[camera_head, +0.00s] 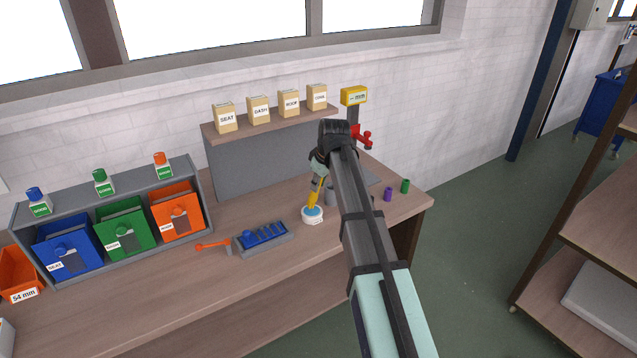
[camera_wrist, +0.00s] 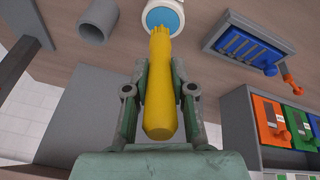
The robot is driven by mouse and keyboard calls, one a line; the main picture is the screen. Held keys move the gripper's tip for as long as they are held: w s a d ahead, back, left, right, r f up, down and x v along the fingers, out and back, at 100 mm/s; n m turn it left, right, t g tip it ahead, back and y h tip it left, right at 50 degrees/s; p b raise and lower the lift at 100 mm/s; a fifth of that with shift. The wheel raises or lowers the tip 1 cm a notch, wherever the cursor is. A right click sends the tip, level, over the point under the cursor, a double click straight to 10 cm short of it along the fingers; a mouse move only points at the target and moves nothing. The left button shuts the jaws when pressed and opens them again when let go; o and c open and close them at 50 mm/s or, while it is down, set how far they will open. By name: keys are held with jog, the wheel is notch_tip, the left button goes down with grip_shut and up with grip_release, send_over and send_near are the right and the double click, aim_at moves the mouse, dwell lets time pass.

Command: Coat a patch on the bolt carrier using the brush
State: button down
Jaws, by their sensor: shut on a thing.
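My gripper (camera_wrist: 161,75) is shut on a yellow brush (camera_wrist: 160,95), which also shows in the head view (camera_head: 314,196). The brush points down, and its tip is over or in the mouth of a small white pot (camera_head: 312,221) with blue content; I cannot tell whether it touches the blue. The pot also shows in the wrist view (camera_wrist: 148,17). A grey carrier (camera_head: 246,247) with a slotted blue top lies on the bench just left of the pot. It also shows in the wrist view (camera_wrist: 213,44). No coated patch can be made out on it.
An orange tool (camera_head: 211,245) lies beside the carrier's left end. Blue (camera_head: 70,256), green (camera_head: 125,236) and orange (camera_head: 178,217) bins stand behind left. Purple (camera_head: 388,194) and green (camera_head: 405,185) cylinders stand right. A shelf with small boxes (camera_head: 258,109) is behind. The front bench (camera_head: 200,300) is clear.

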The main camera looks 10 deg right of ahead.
jog(key=shift+f, duration=0.7)
dwell(2.0)
jog(key=shift+r+p, duration=1.9)
jog(key=shift+r, duration=1.65)
